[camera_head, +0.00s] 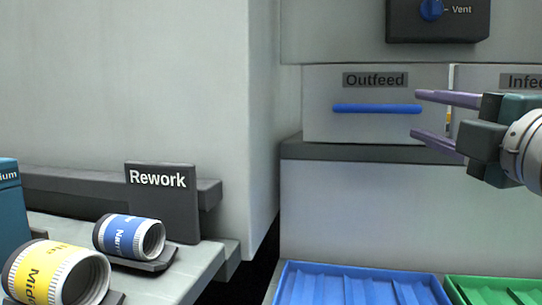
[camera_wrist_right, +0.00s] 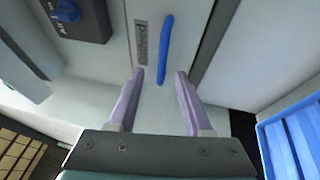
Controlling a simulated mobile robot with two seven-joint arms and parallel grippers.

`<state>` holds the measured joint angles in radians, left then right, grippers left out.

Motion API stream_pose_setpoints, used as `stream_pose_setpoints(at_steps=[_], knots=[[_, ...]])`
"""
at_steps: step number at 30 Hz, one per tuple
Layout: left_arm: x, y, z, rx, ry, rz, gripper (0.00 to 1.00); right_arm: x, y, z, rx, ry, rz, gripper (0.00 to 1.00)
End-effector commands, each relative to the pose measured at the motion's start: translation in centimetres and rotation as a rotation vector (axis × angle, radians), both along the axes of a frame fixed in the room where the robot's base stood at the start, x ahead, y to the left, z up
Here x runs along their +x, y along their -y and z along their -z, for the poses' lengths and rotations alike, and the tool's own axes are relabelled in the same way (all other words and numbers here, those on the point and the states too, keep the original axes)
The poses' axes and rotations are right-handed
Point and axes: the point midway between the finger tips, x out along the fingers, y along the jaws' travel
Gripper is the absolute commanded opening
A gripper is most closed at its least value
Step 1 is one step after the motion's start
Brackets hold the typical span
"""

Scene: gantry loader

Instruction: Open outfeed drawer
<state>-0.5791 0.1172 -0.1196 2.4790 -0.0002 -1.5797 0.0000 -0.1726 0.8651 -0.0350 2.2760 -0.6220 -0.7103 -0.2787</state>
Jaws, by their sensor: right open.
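The outfeed drawer (camera_head: 318,124) is a pale front panel with a dark "Outfeed" label and a blue bar handle (camera_head: 377,108). Its front looks closed or nearly so; I cannot tell exactly. My right gripper (camera_head: 416,115) comes in from the right with its purple fingers spread, at the right end of the handle. In the right wrist view the open fingers (camera_wrist_right: 160,76) point toward the drawer, and the blue handle (camera_wrist_right: 164,52) lies ahead, roughly in line with the gap. My left gripper is not in view.
An infeed drawer (camera_head: 500,78) adjoins on the right. A dark box with a blue Vent knob (camera_head: 431,10) is above. Blue (camera_head: 350,270) and green (camera_head: 490,284) trays lie below. At left, a Rework sign (camera_head: 162,205) stands by blue (camera_head: 130,236) and yellow (camera_head: 55,273) labelled cylinders.

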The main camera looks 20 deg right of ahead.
Motion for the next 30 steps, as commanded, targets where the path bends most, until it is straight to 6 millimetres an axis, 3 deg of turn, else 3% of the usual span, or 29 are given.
stream_pose_setpoints(at_steps=[1, 8, 21, 30], knots=[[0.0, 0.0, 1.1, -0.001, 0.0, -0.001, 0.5, 0.1, 0.0, 0.8, -0.015, 0.006, -0.003, 0.5], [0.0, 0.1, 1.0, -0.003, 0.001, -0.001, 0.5, 1.1, 0.1, 0.2, -0.027, 0.014, -0.007, 0.5], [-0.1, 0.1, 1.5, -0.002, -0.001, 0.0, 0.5, 7.1, 1.1, -0.8, -0.024, 0.014, -0.005, 0.5], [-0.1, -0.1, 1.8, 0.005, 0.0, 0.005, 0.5, 9.5, 1.4, -1.2, -0.023, 0.01, -0.005, 0.5]])
